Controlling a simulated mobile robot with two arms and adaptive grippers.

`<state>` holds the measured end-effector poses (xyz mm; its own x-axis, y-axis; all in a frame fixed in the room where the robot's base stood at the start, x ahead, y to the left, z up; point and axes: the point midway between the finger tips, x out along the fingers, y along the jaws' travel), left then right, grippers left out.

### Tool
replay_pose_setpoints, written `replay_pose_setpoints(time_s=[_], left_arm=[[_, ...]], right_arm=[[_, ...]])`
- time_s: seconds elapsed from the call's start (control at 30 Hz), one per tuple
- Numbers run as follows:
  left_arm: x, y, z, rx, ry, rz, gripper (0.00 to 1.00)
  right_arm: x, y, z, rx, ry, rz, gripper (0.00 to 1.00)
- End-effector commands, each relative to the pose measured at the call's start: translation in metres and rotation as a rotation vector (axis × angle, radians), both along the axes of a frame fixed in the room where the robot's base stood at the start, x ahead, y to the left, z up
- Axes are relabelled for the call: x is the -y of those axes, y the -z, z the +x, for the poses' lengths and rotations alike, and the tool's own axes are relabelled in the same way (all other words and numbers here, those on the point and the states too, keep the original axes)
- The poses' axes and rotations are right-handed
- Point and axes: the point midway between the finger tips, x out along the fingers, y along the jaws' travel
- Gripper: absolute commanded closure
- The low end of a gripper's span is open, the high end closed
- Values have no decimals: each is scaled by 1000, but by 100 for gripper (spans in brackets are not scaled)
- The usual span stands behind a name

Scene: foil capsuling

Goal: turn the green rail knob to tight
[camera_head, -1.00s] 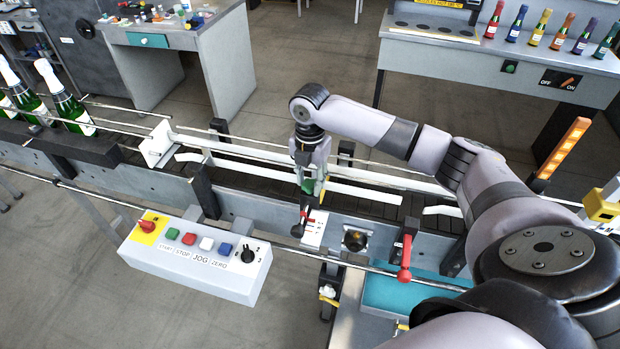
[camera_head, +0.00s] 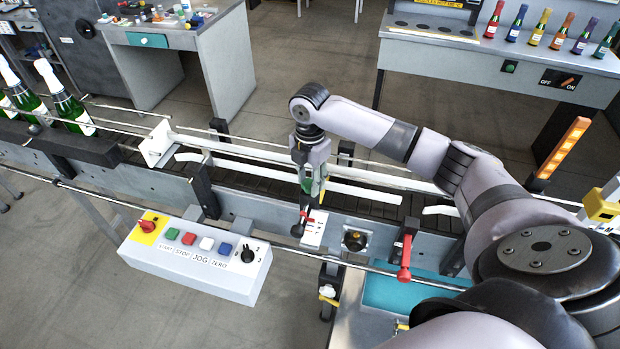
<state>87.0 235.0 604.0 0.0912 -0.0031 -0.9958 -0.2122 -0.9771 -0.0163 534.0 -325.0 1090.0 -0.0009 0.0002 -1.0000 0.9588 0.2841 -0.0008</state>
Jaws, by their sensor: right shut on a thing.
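The green rail knob (camera_head: 307,185) shows between the fingers of my right gripper (camera_head: 311,190). The gripper points down over the conveyor's near rail, with its fingers shut on the knob and partly hiding it. A white label plate (camera_head: 314,228) with a small red mark sits just below, on the conveyor's front side. A black-and-red part beside the plate is too small to read. I cannot read the knob's turn position. My left gripper is not in view.
A control box (camera_head: 195,262) with buttons hangs in front of the conveyor. A red-handled lever (camera_head: 404,258) stands right of the knob. Green bottles (camera_head: 72,107) stand at the left. A bench (camera_head: 500,62) with coloured bottles is at the back right.

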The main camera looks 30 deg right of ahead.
Motion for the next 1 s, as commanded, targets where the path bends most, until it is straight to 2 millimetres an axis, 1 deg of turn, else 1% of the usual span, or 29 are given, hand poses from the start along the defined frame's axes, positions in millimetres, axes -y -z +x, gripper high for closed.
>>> replay_pose_setpoints(time_s=[1.0], left_arm=[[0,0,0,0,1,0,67]], right_arm=[[0,-1,0,2,965,1,95]])
